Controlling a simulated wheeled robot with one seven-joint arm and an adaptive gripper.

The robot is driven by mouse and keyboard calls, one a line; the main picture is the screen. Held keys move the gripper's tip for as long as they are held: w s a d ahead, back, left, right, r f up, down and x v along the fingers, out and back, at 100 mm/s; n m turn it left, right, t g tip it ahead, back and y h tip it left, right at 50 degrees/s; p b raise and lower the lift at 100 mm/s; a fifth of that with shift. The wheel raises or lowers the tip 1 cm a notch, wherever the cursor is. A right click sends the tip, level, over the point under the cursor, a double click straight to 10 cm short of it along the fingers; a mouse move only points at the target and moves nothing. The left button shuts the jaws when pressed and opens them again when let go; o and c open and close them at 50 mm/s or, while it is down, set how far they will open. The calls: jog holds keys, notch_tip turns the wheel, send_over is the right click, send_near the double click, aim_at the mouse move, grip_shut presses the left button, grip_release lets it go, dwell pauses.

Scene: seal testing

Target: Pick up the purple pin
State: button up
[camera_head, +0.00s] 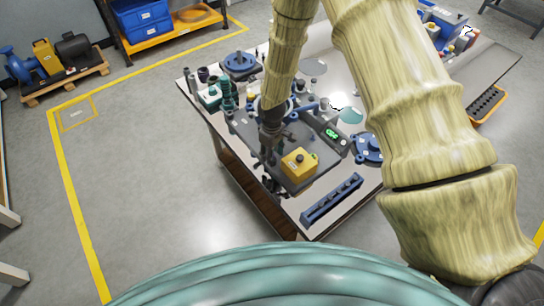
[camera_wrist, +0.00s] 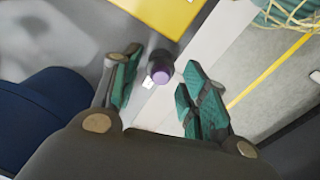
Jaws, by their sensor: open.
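The purple pin (camera_wrist: 161,74) shows in the wrist view as a short dark cylinder with a purple end. It sits between the two green-padded fingers of my gripper (camera_wrist: 160,68), with a visible gap on each side. My gripper is open and holds nothing. In the head view my gripper (camera_head: 270,182) points down over the near-left part of the workbench, beside a yellow box (camera_head: 298,165). I cannot make out the pin in the head view; my arm and gripper may hide it.
The yellow box also shows at the top of the wrist view (camera_wrist: 160,12). A dark blue part (camera_wrist: 38,120) lies at its lower left. A blue slotted rack (camera_head: 332,199) lies near the front edge of the workbench (camera_head: 222,150). Several fixtures crowd the bench around my gripper.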

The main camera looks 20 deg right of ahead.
grip_shut()
jog(key=shift+r, duration=0.1)
dwell(0.4)
